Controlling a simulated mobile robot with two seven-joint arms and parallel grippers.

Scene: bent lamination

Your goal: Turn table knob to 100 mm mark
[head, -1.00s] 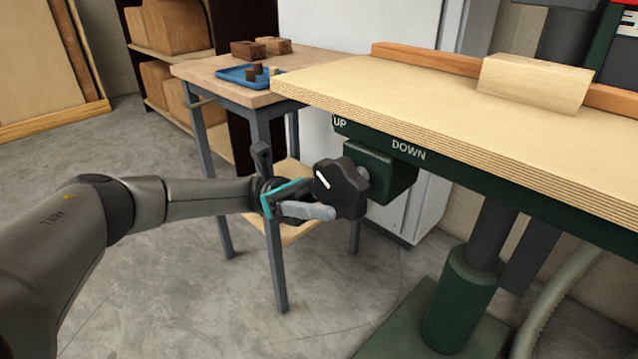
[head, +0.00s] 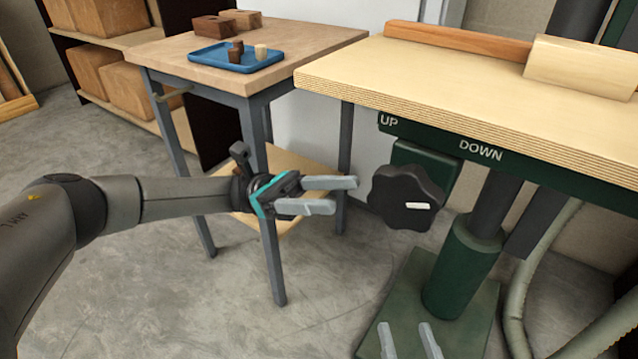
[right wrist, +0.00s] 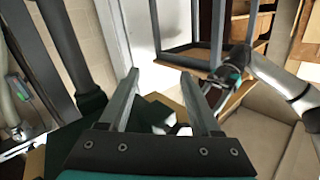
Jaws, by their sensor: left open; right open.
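The black lobed knob (head: 398,196) sits on a dark green box under the front edge of the table top (head: 470,92). Its white mark lies at the lower right of its face. The labels UP and DOWN show on the green rail (head: 440,142) above it. No millimetre scale is readable. My left gripper (head: 345,194) is open and empty just left of the knob, with a small gap between them. My right gripper (head: 406,328) shows only its fingertips at the bottom of the head view. It is open and empty in the right wrist view (right wrist: 160,76).
A wooden side table (head: 300,45) with a blue tray (head: 215,58) and small brown blocks stands behind my left arm. A wooden fence (head: 455,40) and a pale block (head: 580,66) lie on the table top. A green column (head: 465,265) and a hose (head: 520,290) stand below.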

